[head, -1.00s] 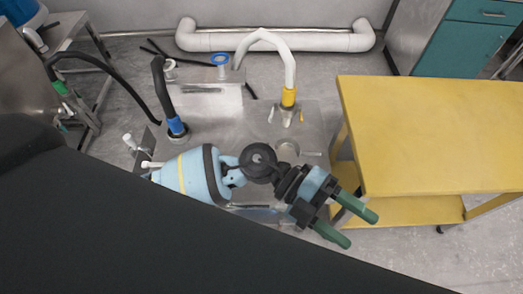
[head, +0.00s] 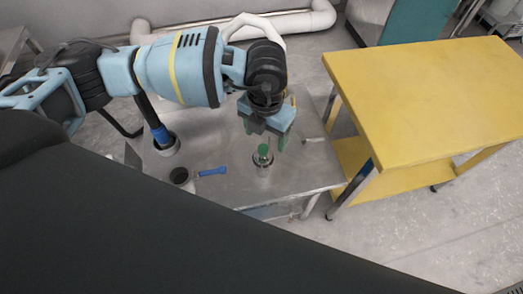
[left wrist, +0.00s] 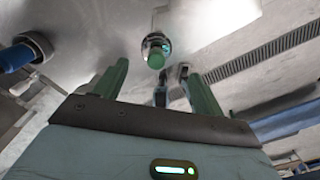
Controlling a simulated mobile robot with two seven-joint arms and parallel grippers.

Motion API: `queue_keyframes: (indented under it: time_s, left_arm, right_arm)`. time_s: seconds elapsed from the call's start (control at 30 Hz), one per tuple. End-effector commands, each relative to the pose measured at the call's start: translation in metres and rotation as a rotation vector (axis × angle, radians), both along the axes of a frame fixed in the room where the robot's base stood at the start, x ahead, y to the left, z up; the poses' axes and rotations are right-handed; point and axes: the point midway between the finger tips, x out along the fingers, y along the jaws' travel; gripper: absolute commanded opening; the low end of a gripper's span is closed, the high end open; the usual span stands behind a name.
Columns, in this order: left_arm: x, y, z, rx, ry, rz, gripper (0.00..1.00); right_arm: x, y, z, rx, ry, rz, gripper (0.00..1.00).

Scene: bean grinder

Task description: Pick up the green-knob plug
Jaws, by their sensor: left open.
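The green-knob plug (head: 263,156) stands on the grey metal worktop in the head view, its round green knob on top of a metal base. It also shows in the left wrist view (left wrist: 155,58), just beyond my fingertips. My left gripper (head: 265,137) points down close above the plug, with its green fingers apart and nothing between them. In the left wrist view the two fingers (left wrist: 156,76) lie left and right of the line to the plug. I cannot tell the exact height gap. My right gripper is not in view.
A small dark cup (head: 181,177) with a blue handle stands left of the plug. A black hose with a blue collar (head: 162,136) rises from the worktop further left. A yellow table (head: 430,95) stands at the right. The worktop's front edge is close to the plug.

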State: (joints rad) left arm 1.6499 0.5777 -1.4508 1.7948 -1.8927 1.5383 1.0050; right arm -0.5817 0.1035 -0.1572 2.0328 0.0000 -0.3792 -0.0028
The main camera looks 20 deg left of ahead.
Motion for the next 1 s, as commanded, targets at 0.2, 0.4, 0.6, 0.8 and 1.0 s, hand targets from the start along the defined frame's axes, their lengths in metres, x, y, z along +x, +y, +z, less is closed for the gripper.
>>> queue_keyframes:
  time_s: [0.2, 0.4, 0.6, 0.8, 1.0]
  left_arm:
    - [0.003, 0.005, 0.001, 0.019, -0.011, 0.006, 0.7]
    - [0.002, 0.004, -0.015, 0.019, -0.009, 0.006, 0.7]
    - [0.002, 0.004, -0.025, 0.017, -0.009, 0.005, 0.7]
    - [-0.001, 0.005, -0.041, 0.018, -0.008, 0.004, 0.7]
    - [-0.003, 0.006, -0.068, 0.017, -0.008, 0.005, 0.7]
  right_arm:
    - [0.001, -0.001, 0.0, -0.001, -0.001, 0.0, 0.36]
    - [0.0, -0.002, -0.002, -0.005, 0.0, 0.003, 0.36]
    - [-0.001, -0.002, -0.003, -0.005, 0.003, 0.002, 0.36]
    - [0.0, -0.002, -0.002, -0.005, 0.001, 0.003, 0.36]
    - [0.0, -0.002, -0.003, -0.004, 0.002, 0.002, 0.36]
